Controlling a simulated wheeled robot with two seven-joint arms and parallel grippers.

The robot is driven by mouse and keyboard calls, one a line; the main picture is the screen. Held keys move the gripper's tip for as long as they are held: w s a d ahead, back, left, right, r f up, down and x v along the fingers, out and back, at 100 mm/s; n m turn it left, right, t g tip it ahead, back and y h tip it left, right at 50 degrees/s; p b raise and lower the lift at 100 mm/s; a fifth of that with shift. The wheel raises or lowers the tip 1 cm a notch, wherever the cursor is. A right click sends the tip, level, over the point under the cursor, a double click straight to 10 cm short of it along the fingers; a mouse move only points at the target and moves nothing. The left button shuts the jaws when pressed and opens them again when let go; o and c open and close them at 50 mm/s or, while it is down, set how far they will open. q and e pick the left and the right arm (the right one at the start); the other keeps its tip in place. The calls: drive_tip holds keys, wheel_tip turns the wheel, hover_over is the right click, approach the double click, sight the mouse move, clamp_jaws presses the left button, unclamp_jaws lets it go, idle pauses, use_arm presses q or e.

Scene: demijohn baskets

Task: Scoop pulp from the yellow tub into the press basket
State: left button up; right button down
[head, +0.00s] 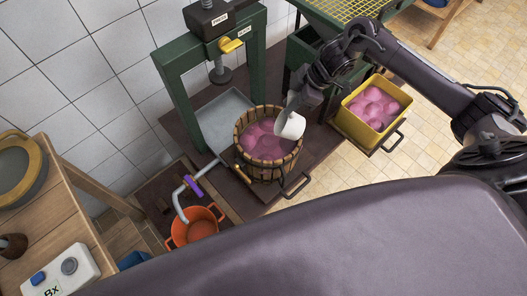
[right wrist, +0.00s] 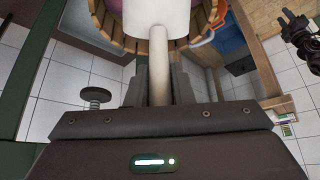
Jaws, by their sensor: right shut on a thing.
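My right gripper (head: 292,107) is shut on the handle of a white scoop (head: 291,126). The handle (right wrist: 158,70) runs between the fingers in the right wrist view. The scoop's cup is at the right rim of the slatted wooden press basket (head: 266,174), seemingly above it. The inside of the cup is hidden. Pink pulp (head: 262,145) lies in the basket. The yellow tub (head: 372,133), with pink pulp (head: 375,103) in it, stands to the right. My left gripper is absent from the head view; a dark jointed part (right wrist: 302,38) in the right wrist view may be it.
The green press frame (head: 177,97) with its screw stands behind the basket. An orange pot (head: 194,230) is below a spout with a purple band (head: 193,187). A wooden table (head: 62,210) is at the left.

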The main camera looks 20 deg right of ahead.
drive_tip(key=shift+s+d+f+y+b, duration=0.2)
drive_tip(key=shift+s+d+y+b, duration=0.1)
drive_tip(key=shift+d, duration=0.15)
drive_tip(key=shift+s+d+r+t+y, duration=0.2)
drive_tip(key=shift+s+d+t+y, duration=0.2)
drive_tip(key=shift+d+y, duration=0.15)
drive_tip(key=shift+s+d+r+t+y, duration=0.15)
drive_tip(key=shift+s+d+t+y, duration=0.25)
drive_tip(key=shift+d, duration=0.2)
drive_tip(key=shift+s+d+r+y, duration=0.1)
drive_tip(key=shift+d+r+y, duration=0.1)
drive_tip(key=shift+d+y, duration=0.2)
drive_tip(key=shift+f+t, duration=0.1)
drive_tip(key=shift+t, duration=0.2)
drive_tip(key=s+d+t+y, duration=0.1)
drive_tip(key=d+f+y+b, duration=0.1)
drive_tip(key=d+y, duration=0.1)
drive_tip(key=shift+s+f+t+y, duration=0.1)
drive_tip(key=shift+s+t+y, duration=0.15)
drive_tip(key=shift+s+t, duration=0.15)
drive_tip(key=shift+a, duration=0.1)
